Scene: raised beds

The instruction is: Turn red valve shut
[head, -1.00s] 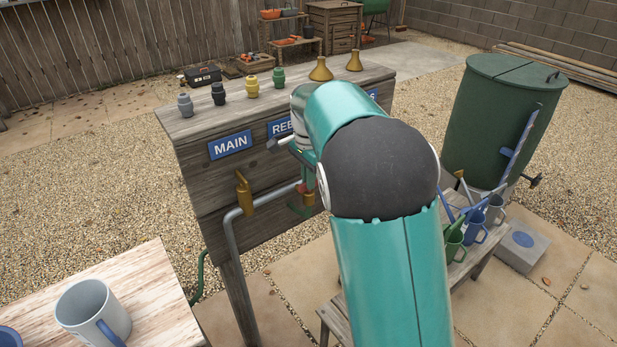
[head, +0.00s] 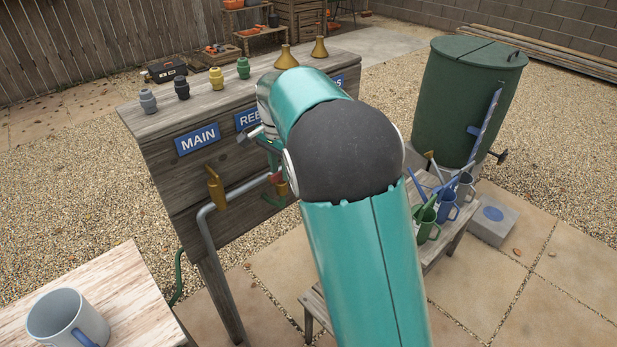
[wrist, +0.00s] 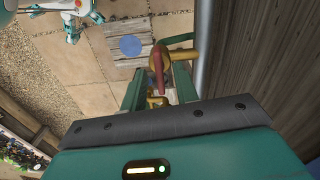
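The red valve handle (wrist: 159,58) shows in the wrist view, with its brass valve body (wrist: 185,55) beside it. My gripper (wrist: 157,82) is open, with its two green fingers apart and the red handle between them. I cannot tell whether either finger touches it. In the head view a small part of the red handle (head: 277,177) shows at the pipe in front of the board, next to my gripper (head: 273,188). My arm hides most of the valve there and part of the label above it.
A wooden board stand (head: 160,185) carries a MAIN label (head: 198,139) and a brass valve (head: 214,187) on a grey pipe (head: 208,235). Fittings line its top. A table with a grey mug (head: 65,318) is at lower left. Watering cans (head: 447,207) and a green barrel (head: 462,100) are at right.

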